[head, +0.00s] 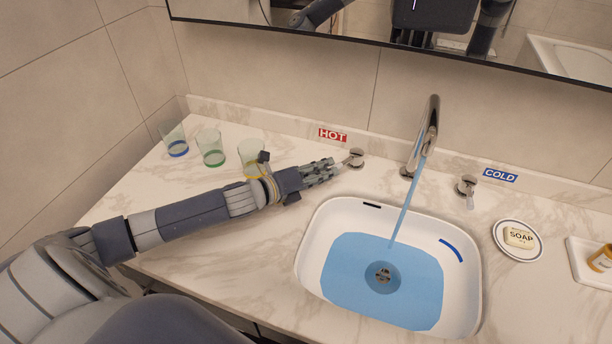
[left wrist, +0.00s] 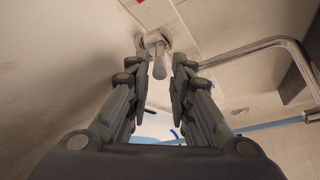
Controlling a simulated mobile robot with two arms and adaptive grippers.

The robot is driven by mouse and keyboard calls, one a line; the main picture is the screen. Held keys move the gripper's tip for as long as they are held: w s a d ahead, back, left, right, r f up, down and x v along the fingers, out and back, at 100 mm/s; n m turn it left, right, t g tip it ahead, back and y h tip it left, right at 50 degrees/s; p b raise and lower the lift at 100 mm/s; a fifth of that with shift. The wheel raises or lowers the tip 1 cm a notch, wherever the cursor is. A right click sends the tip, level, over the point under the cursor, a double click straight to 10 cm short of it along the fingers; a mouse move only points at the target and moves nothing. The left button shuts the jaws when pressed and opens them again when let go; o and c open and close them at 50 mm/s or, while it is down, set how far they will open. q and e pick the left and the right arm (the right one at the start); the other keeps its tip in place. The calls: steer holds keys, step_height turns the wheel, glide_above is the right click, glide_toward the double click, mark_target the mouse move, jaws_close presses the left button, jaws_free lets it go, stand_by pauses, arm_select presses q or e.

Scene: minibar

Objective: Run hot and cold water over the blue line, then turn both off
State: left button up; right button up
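The hot handle (head: 354,158) is a small metal lever by the red HOT label (head: 332,134). My left gripper (head: 338,167) is at its left side with fingers apart; in the left wrist view the lever (left wrist: 159,62) shows between and just beyond the open fingertips (left wrist: 162,66). Contact cannot be told. The cold handle (head: 466,188) stands right of the tap by the blue COLD label (head: 500,174). A blue stream (head: 402,212) runs from the tap (head: 429,130) into the white sink (head: 468,285). The water (head: 350,270) lies below the blue line (head: 452,250). My right gripper is not in view.
Three glasses stand at the left: blue-based (head: 173,138), green-based (head: 210,146) and yellow-based (head: 250,152), the last close behind my left arm. A soap dish (head: 517,254) and a tray (head: 580,262) are at the right. A mirror (head: 370,28) hangs above.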

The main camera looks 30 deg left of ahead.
arm_select(q)
steer(key=shift+v, duration=3)
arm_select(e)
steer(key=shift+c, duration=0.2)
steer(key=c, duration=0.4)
